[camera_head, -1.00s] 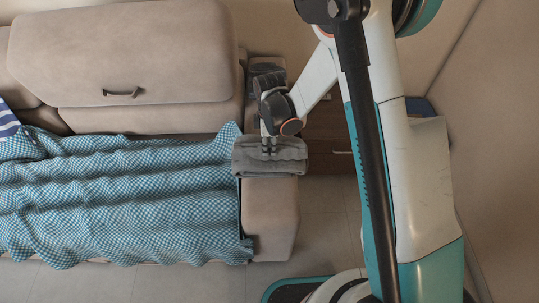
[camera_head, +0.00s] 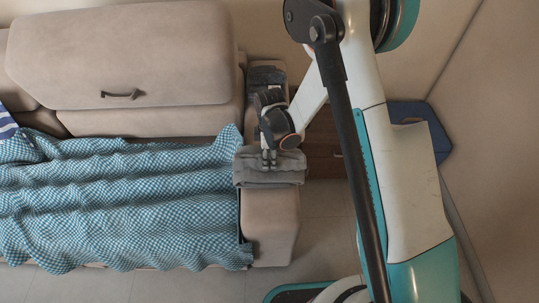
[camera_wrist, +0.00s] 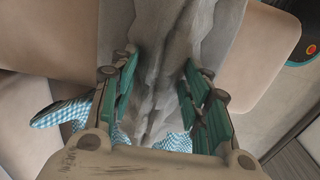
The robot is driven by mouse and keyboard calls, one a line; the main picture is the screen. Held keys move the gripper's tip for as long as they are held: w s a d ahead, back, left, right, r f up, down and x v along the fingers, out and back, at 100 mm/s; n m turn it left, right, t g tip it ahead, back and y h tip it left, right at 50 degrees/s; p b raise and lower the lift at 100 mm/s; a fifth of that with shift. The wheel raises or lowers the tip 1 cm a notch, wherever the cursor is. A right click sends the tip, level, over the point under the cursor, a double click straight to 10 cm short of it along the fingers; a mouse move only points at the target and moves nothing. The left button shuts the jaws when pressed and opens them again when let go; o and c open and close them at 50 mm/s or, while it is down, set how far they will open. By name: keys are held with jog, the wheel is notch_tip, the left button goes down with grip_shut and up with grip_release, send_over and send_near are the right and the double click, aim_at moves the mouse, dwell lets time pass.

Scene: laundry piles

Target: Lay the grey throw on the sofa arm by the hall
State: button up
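The grey throw (camera_head: 262,180) is a folded bundle at the sofa arm (camera_head: 270,222), across its width near the middle. Whether it rests on the arm or hangs just above it is hard to tell. My gripper (camera_head: 269,160) is at the throw's upper edge, pointing down. Part of the throw's far side is hidden by my gripper.
A blue-checked blanket (camera_head: 120,205) covers the seat beside the arm. A dark grey item (camera_head: 268,75) lies at the arm's back end. A brown drawer unit (camera_head: 325,160) and a dark blue container (camera_head: 440,140) stand to the right. Floor (camera_head: 325,235) shows right of the arm.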

jog(key=shift+r, duration=0.15)
jog(key=s+d+r+m+t+p, duration=0.1)
jog(key=d+r+m+p, duration=0.1)
jog(key=r, duration=1)
jog(key=s+d+r+m+t+p, duration=0.1)
jog(key=d+r+m+p, duration=0.15)
jog(key=r, duration=0.85)
jog(key=s+d+r+m+t, duration=0.2)
jog(key=s+d+r+m, duration=0.4)
jog(key=s, duration=0.3)
jog(key=s+d+r+m+t, duration=0.3)
jog(key=s+d+r+m, duration=0.3)
jog(key=s+r+m, duration=0.1)
jog(key=shift+s+r, duration=0.65)
jog(key=shift+s, duration=0.4)
